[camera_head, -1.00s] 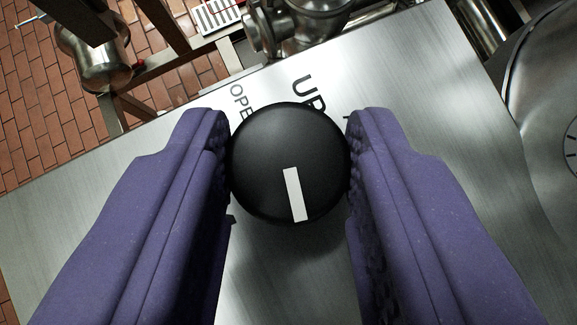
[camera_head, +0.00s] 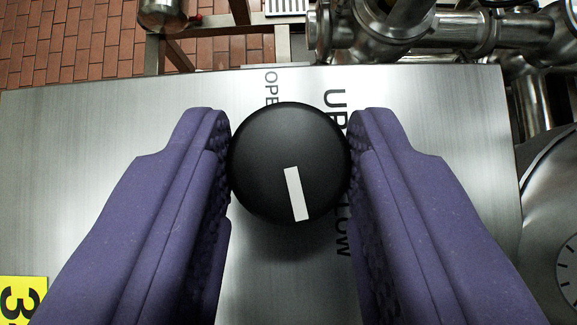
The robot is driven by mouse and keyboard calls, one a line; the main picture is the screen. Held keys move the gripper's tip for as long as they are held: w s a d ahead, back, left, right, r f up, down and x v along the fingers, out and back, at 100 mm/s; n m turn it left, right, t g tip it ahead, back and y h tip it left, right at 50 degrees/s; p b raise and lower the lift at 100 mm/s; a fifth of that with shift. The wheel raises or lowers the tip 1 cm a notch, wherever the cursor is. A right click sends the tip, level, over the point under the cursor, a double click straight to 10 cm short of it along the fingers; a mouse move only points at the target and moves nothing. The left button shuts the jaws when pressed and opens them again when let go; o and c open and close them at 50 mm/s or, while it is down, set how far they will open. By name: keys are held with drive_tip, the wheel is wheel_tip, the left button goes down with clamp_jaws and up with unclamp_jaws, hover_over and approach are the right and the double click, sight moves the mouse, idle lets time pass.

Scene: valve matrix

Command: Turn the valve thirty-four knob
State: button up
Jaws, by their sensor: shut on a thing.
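The round black knob (camera_head: 280,135) sits in the middle of the view, over a brushed metal panel (camera_head: 130,125). A white bar mark (camera_head: 296,194) on its face points down and slightly right. My gripper (camera_head: 290,165), with two purple padded fingers, is shut on the knob, one finger against each side. Partly covered lettering shows on the panel behind the knob: "OPE" (camera_head: 271,88) and "UP" with "LOW" (camera_head: 342,232). A yellow label (camera_head: 22,298) with a sideways "3" is cut off at the lower left.
Steel pipes and fittings (camera_head: 400,35) stand beyond the panel's top edge at upper right. A round metal gauge-like part (camera_head: 555,220) is at the right edge. Red brick floor (camera_head: 70,45) shows at upper left.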

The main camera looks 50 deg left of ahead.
drive_tip(key=shift+s+d+f, duration=0.1)
drive_tip(key=shift+f, duration=0.1)
drive_tip(key=o, duration=1)
drive_tip(key=shift+o, duration=0.2)
drive_tip(key=shift+r, duration=0.1)
drive_tip(key=shift+d+r, duration=0.2)
drive_tip(key=shift+r, duration=0.05)
drive_tip(key=v, duration=0.7)
drive_tip(key=shift+s, duration=0.1)
drive_tip(key=shift+f, duration=0.1)
